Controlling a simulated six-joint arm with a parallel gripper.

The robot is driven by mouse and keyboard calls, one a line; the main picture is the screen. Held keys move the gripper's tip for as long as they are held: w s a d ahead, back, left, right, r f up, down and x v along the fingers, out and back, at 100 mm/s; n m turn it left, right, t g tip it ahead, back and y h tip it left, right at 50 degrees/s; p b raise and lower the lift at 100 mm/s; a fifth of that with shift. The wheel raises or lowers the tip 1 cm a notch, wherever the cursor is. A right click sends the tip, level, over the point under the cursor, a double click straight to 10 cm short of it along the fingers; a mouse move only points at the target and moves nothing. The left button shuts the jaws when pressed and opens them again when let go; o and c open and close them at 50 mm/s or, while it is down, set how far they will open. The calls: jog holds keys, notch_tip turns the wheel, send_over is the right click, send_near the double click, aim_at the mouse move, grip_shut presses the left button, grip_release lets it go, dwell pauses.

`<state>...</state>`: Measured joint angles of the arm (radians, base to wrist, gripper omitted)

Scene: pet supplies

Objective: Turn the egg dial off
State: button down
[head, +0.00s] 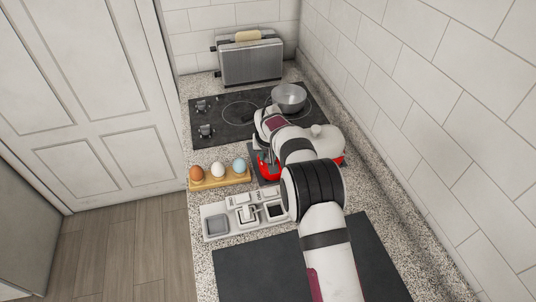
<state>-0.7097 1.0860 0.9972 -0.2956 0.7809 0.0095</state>
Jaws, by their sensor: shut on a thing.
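A red appliance (340,160) with a rounded white top (322,141) stands behind my arm on the counter. It looks like the egg cooker, and my arm hides much of it. My gripper (264,154) is at its left front side, pointing down by the red part. The jaws are shut on a small part there, which looks like the egg dial. The dial itself is hidden, so its setting cannot be told.
A wooden holder (222,183) with three eggs and a grey-white tray (217,225) of small items are left of my arm. A black cooktop (235,108) with knobs and a steel pan (289,97) lies behind. A toaster (250,62) stands at the back. A tiled wall bounds the right.

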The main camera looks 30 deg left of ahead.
jog(key=shift+n, duration=0.3)
jog(key=n, duration=0.1)
jog(key=n+g+y, duration=0.1)
jog(key=n, duration=0.2)
jog(key=shift+w+d+n+y, duration=0.15)
jog(key=shift+w+n+y, duration=0.15)
jog(key=shift+n, duration=0.1)
jog(key=n+g, duration=0.1)
jog(key=n, duration=0.2)
jog(key=n+g, duration=0.1)
jog(key=n, duration=0.1)
jog(key=shift+w+d+n+g+y, duration=0.1)
jog(key=shift+w+n+g+y, duration=0.05)
jog(key=shift+n+g+y, duration=0.2)
jog(key=shift+n, duration=0.35)
jog(key=c, duration=0.6)
grip_release()
